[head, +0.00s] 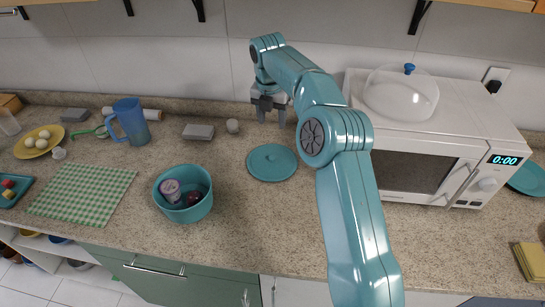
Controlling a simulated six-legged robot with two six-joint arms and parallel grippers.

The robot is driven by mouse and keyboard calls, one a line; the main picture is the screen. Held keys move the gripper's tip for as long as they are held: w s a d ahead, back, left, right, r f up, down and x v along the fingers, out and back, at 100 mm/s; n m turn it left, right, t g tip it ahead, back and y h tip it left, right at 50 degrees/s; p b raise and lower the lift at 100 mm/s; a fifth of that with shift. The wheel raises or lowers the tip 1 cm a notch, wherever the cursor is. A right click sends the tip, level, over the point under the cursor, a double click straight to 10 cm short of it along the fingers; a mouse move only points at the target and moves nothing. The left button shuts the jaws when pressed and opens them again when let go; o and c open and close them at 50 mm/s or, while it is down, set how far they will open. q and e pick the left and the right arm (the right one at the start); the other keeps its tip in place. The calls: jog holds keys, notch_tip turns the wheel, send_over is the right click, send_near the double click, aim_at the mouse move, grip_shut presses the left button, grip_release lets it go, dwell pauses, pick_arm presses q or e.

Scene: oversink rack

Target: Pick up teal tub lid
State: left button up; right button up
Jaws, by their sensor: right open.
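My right gripper (270,118) hangs above the counter behind the lid, near the back wall. Its jaws are open and empty, and it is apart from the lid. My right arm passes to the right of the lid. My left gripper is not in view.
A white microwave (420,150) with a clear dome on top (400,96) stands to the right of my arm. A green checked mat (82,192) lies left.

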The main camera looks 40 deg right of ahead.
jog(key=f, duration=0.2)
send_over(272, 157)
jog(key=f, duration=0.8)
jog(key=shift+s+a+f, duration=0.15)
jog(key=shift+a, duration=0.1)
jog(key=shift+f, duration=0.25)
jog(key=shift+s+f, duration=0.15)
jog(key=shift+s, duration=0.05)
jog(key=f, duration=0.1)
jog(key=f+p, duration=0.1)
jog(key=f, duration=0.3)
jog(key=shift+w+d+p, duration=0.2)
jog(key=shift+w+p, duration=0.15)
jog(key=shift+p, duration=0.05)
jog(key=shift+s, duration=0.2)
jog(key=shift+w, duration=0.2)
grip_shut()
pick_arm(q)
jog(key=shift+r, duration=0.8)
pick_arm(e)
jog(key=shift+s, duration=0.1)
